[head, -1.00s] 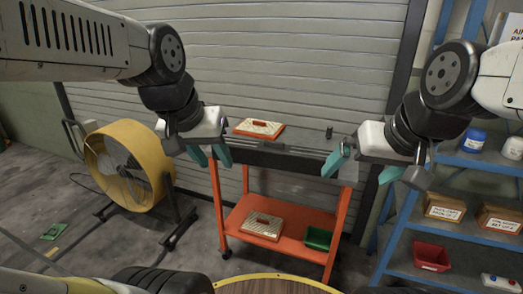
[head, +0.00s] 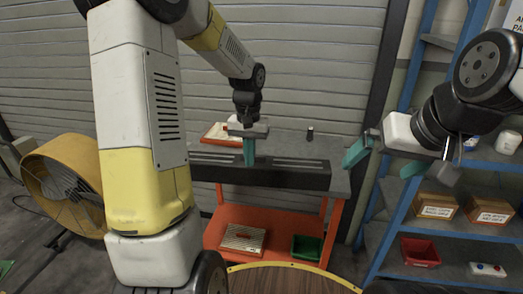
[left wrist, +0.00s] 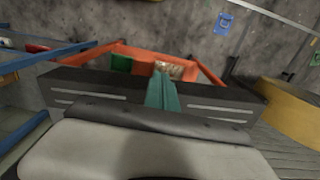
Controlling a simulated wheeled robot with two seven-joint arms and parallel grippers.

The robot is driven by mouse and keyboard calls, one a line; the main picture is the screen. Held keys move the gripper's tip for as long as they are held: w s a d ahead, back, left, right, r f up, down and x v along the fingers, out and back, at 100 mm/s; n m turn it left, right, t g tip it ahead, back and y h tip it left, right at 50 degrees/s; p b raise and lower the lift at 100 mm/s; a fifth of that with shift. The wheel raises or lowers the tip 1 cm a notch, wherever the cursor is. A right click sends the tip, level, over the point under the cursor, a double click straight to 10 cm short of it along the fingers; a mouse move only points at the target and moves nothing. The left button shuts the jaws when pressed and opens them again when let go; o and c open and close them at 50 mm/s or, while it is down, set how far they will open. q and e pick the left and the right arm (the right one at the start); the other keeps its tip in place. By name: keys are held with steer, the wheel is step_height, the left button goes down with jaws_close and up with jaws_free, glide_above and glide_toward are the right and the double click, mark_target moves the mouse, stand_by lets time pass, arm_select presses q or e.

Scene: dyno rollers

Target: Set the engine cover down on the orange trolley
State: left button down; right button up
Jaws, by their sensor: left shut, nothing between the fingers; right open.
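The engine cover, which I take to be the long dark slotted piece (head: 290,177), lies along the front of the orange trolley's top (head: 341,180). It also shows in the left wrist view (left wrist: 90,90), crossing the picture. My left gripper (head: 249,163) is shut and empty, pointing down at the middle of the cover; I cannot tell whether it touches it. Its teal fingers are together in the left wrist view (left wrist: 163,97). My right gripper (head: 381,160) is open and empty, beyond the trolley's right end.
A cream, red-edged case (head: 215,133) lies on the trolley top behind the cover, partly hidden by my left gripper. A blue rack (head: 455,245) stands right, a yellow fan (head: 45,165) left.

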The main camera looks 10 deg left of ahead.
mark_target(253, 171)
arm_select(q)
steer(key=w+f, duration=0.1)
steer(key=f, duration=0.1)
steer(key=w+f, duration=0.1)
steer(key=f, duration=0.2)
steer(key=w+f, duration=0.1)
steer(key=f, duration=0.2)
steer(key=shift+w, duration=0.5)
